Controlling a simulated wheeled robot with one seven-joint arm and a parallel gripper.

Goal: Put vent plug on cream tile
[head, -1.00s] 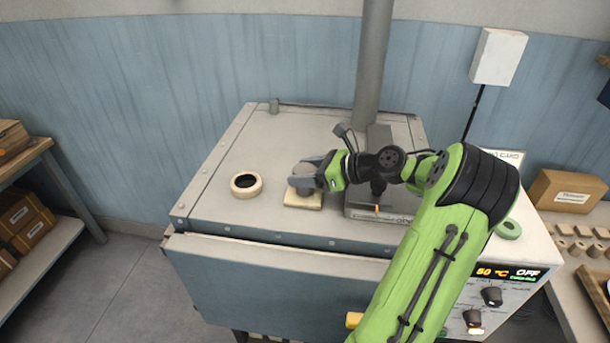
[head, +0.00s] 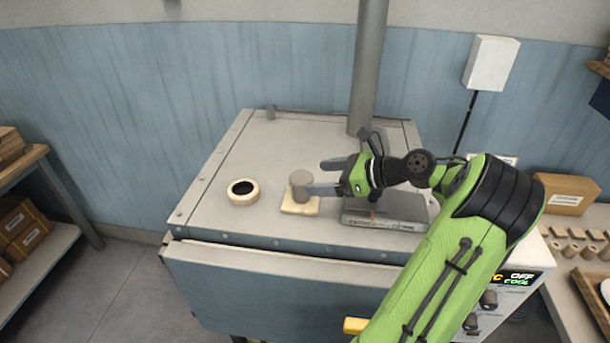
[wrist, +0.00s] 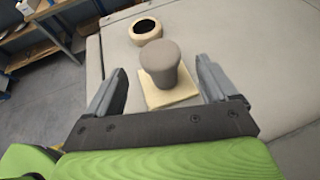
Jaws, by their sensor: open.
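The vent plug (head: 300,184), a grey tapered stopper, stands upright on the cream tile (head: 299,207) on top of the dryer. In the wrist view the plug (wrist: 160,62) stands on the tile (wrist: 172,96), ahead of and between my spread fingers. My gripper (head: 330,177) is open and empty, to the right of the plug and apart from it. Both fingers also show in the wrist view (wrist: 163,92).
A cream ring with a dark opening (head: 243,191) lies on the dryer top (head: 262,145) left of the tile. A grey pipe (head: 368,70) rises at the back, with a grey stand-like base (head: 385,215) to the right.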

